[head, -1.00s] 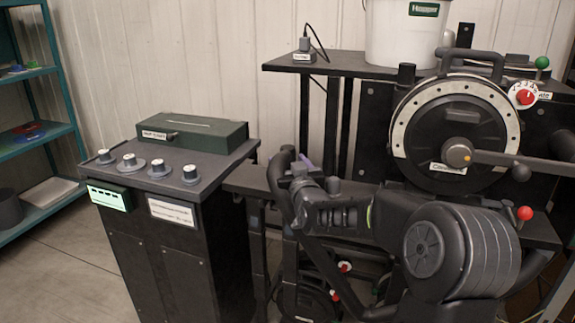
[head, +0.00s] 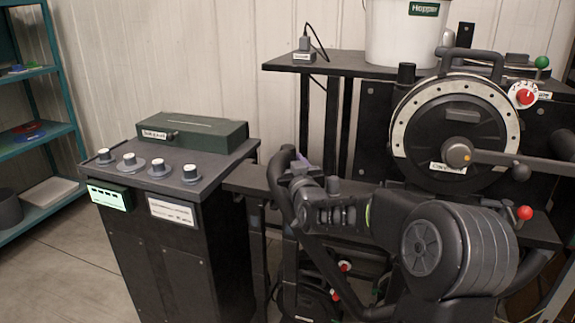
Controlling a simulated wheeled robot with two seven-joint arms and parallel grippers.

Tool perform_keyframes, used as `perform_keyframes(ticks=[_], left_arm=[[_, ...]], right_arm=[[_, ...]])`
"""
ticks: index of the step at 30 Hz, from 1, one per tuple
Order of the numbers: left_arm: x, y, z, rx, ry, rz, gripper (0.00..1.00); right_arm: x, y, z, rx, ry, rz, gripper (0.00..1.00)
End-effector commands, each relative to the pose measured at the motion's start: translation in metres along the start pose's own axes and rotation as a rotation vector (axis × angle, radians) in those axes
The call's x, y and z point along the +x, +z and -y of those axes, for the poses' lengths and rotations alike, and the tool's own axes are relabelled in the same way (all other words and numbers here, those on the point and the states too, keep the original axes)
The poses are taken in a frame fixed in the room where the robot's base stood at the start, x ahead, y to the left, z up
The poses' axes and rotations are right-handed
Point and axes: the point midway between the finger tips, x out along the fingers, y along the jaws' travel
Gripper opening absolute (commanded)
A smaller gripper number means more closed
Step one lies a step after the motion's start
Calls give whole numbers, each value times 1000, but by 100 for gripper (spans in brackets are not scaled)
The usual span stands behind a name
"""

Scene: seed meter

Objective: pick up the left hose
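The left hose (head: 312,252) is a thick black tube. It curves down from an upper end left of the machine toward the lower middle of the head view. A dark arm comes in from the lower right, and its gripper (head: 299,181) is at the upper part of this hose, overlapping it in the view. I take this for my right gripper. Its fingers are dark against the dark hose, so I cannot tell whether they are closed around it. My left gripper is not in view.
The black machine with a round meter disc (head: 456,133) and a white hopper (head: 407,35) stands behind the arm. A control cabinet (head: 178,250) with several knobs stands left of the hose. A teal shelf (head: 38,143) is at far left. Floor is clear between shelf and cabinet.

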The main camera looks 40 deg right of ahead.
Motion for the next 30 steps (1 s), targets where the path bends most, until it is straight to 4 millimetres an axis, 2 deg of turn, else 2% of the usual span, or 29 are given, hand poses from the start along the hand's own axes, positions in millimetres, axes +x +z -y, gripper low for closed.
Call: perform_keyframes(ticks=[2,12,22,26,30], left_arm=[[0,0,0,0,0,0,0],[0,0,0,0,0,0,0],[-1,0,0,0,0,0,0],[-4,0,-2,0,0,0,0],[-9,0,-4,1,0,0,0]], right_arm=[[0,0,0,0,0,0,28],[0,0,0,0,0,0,0],[0,-7,0,0,0,-4,0],[0,-24,0,2,0,-7,0],[0,-51,0,2,1,-8,0]])
